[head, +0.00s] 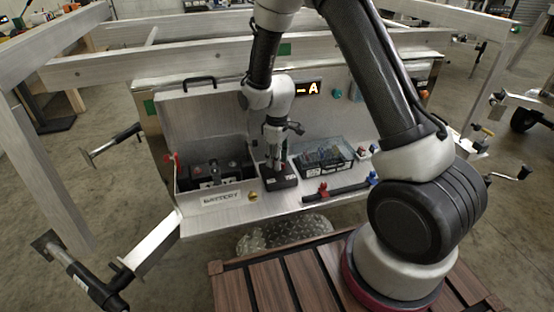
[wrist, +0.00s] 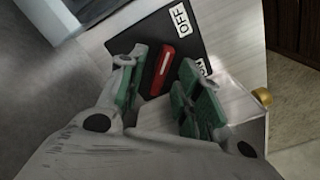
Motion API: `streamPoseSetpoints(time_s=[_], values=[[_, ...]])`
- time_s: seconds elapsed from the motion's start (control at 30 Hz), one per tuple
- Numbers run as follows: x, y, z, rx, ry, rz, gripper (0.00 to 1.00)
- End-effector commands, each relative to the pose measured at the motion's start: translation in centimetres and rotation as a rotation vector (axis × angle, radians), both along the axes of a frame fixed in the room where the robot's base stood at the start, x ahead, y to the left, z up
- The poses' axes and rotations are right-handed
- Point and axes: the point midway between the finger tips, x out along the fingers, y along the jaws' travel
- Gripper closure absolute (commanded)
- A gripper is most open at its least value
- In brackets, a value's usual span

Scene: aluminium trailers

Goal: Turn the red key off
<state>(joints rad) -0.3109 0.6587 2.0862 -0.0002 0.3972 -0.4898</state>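The red key (wrist: 158,72) sits on a black plate (wrist: 147,31) in the wrist view. Its long side runs roughly toward the white OFF label (wrist: 180,16); the ON label (wrist: 203,68) is partly covered by a finger. My gripper (wrist: 160,78) is open, with one green-padded finger on each side of the key and gaps visible between them. In the head view my gripper (head: 274,158) points down over the black switch box (head: 279,180) on the trailer shelf; the key itself is hidden there.
An open battery box (head: 211,203) stands left of the switch, with a brass knob (head: 253,196) between them. A clear-lidded box (head: 323,158) and a black bar with a red handle (head: 323,189) lie to the right. Aluminium trailer beams (head: 220,62) cross behind.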

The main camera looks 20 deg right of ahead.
Motion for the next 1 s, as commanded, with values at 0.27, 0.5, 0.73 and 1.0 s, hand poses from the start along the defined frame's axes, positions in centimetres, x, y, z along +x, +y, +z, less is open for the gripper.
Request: streamPoseSetpoints(time_s=[0.27, 0.5, 0.73, 1.0], values=[[0.1, 0.0, 5.9, 0.002, -0.006, 0.0, 0.66], [0.1, 0.0, 10.1, 0.001, -0.004, 0.0, 0.66], [0.0, 0.0, 11.3, 0.0, -0.001, 0.0, 0.66], [0.0, 0.0, 11.3, 0.0, -0.001, -0.01, 0.66]])
